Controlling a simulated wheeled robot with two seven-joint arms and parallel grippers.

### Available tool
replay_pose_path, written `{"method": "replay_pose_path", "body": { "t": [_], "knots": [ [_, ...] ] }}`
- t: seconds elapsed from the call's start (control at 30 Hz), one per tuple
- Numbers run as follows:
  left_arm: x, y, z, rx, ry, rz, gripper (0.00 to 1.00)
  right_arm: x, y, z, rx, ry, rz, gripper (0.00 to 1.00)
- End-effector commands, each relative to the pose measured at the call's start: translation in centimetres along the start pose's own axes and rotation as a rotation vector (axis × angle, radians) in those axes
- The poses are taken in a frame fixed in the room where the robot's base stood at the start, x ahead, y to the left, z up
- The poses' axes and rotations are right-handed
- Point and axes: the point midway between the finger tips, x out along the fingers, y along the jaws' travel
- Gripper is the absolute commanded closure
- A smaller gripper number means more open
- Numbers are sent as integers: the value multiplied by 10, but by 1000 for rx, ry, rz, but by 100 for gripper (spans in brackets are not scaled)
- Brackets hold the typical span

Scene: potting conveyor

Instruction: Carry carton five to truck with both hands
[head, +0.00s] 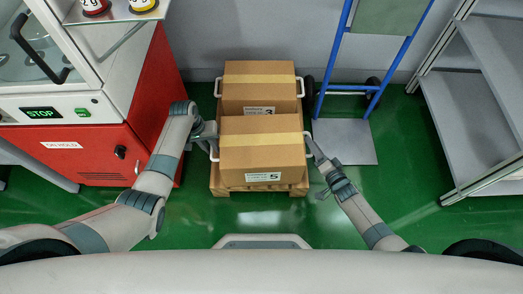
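Carton five (262,152), a brown box with a tan tape strip and a label with a 5, sits at the front of a wooden pallet (226,190). It has white handles on its left and right sides. The truck (345,142), a blue hand truck with a grey toe plate, stands right of the pallet.
Carton three (258,88) sits behind carton five. A red and white machine (88,155) with a STOP sign stands at left. A grey shelf rack (485,100) stands at right. Green floor is clear between the truck and the rack.

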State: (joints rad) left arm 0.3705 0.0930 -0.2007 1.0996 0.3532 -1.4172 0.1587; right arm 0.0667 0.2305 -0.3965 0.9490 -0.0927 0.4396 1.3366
Motion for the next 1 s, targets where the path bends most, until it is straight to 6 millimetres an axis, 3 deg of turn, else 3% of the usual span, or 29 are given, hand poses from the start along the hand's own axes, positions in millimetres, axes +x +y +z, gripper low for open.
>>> {"method": "replay_pose_path", "body": {
  "t": [0.43,0.53,0.6,1.0],
  "knots": [
    [7,0,0,1,1,0,81,7,0,0,0,0,0,67],
    [6,0,0,0,1,0,100,6,0,0,0,0,0,89],
    [6,0,0,0,1,0,100,6,0,0,0,0,0,100],
    [6,0,0,0,1,0,100,6,0,0,0,0,1,100]
  ]
}}
